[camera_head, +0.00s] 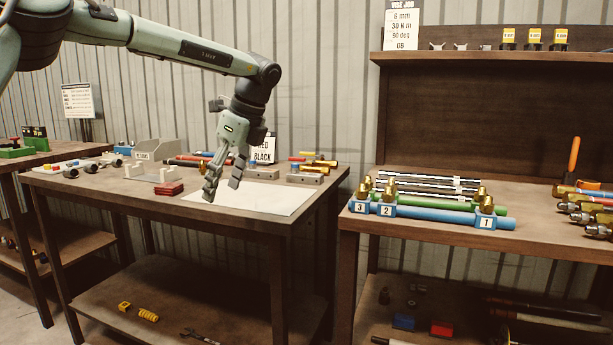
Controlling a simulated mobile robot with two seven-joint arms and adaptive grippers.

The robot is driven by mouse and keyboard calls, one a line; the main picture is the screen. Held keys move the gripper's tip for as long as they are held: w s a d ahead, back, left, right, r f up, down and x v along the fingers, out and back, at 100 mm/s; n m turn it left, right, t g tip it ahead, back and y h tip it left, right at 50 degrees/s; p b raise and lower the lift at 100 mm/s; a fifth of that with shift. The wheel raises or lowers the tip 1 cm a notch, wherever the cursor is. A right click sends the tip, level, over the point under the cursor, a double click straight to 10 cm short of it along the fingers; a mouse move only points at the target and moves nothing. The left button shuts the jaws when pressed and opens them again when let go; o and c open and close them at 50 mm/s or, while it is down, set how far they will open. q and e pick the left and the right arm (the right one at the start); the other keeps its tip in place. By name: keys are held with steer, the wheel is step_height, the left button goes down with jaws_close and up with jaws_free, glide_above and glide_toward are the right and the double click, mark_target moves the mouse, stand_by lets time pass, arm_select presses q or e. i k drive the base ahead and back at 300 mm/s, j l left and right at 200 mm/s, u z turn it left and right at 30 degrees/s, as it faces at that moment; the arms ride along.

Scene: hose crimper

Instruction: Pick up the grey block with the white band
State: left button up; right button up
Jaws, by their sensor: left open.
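My left gripper (222,180) hangs with its fingers pointing down over the left part of a white sheet (262,200) on the middle table. Its fingers are apart with nothing between them. Several small grey pieces lie on this table. One pale grey block (134,170) is left of the gripper, and a larger grey piece (157,150) stands behind it. Another grey block (303,178) is right of the gripper, near the sheet's back right. I cannot make out a white band on any of them at this size. My right gripper is out of view.
A red block (168,189) lies left of the sheet. Colored rods (190,160) and a sign reading "BLACK" (264,150) are behind the gripper. The right bench holds blue and green hoses (440,213) with brass fittings. The sheet's middle is clear.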

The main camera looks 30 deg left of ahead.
mark_target(294, 176)
steer(key=i, duration=1.45)
